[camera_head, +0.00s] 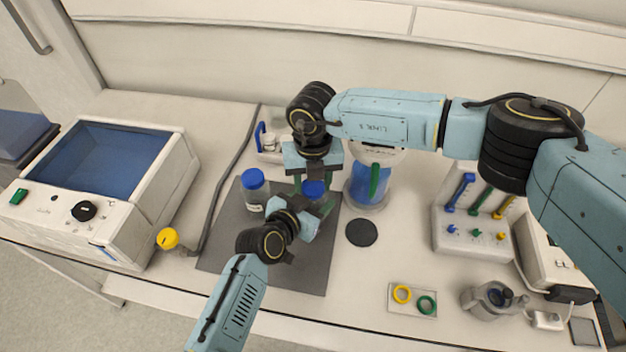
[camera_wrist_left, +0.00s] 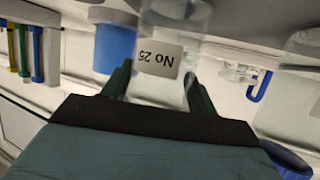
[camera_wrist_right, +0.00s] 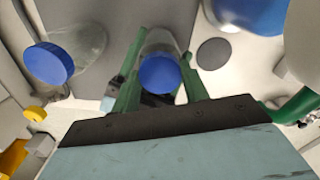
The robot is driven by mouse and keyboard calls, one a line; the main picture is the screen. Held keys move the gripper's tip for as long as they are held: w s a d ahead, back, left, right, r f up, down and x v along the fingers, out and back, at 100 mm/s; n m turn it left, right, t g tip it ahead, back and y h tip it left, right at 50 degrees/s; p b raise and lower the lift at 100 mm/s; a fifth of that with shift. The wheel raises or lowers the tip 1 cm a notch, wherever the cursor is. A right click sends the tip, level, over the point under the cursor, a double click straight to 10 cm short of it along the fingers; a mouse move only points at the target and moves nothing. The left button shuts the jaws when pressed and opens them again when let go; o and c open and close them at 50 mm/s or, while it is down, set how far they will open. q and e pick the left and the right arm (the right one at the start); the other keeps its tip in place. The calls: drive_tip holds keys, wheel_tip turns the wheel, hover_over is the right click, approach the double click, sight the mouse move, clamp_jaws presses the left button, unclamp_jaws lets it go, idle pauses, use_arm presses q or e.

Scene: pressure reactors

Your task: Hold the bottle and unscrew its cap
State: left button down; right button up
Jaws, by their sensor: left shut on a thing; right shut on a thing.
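The held bottle is clear, with a blue cap (camera_head: 314,189), over the dark mat (camera_head: 285,278). The left wrist view shows its body and label "No 25" (camera_wrist_left: 160,58). My left gripper (camera_head: 314,207) comes in from the front and is shut on the body, green fingers on both sides; they also show in the left wrist view (camera_wrist_left: 158,85). My right gripper (camera_head: 312,182) points down from above and is shut on the cap, which shows between its fingers in the right wrist view (camera_wrist_right: 158,75). The cap sits over the bottle; I cannot tell how far it is unscrewed.
A second blue-capped bottle (camera_head: 254,192) stands close by on the mat's left. A clear vessel with blue contents (camera_head: 368,185) and a dark disc (camera_head: 361,233) are to the right.

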drive_tip(key=n, duration=1.1)
drive_tip(key=shift+n, duration=0.3)
drive_tip(key=n, duration=0.5)
drive_tip(key=shift+n, duration=0.3)
drive_tip(key=n, duration=0.5)
drive_tip(key=shift+r+n, duration=0.1)
drive_tip(key=shift+n, duration=0.2)
drive_tip(key=n, duration=0.3)
drive_tip(key=shift+n, duration=0.3)
drive_tip(key=n, duration=0.3)
drive_tip(key=shift+n, duration=0.4)
drive_tip(key=n, duration=0.3)
drive_tip(key=shift+n, duration=0.4)
drive_tip(key=n, duration=0.5)
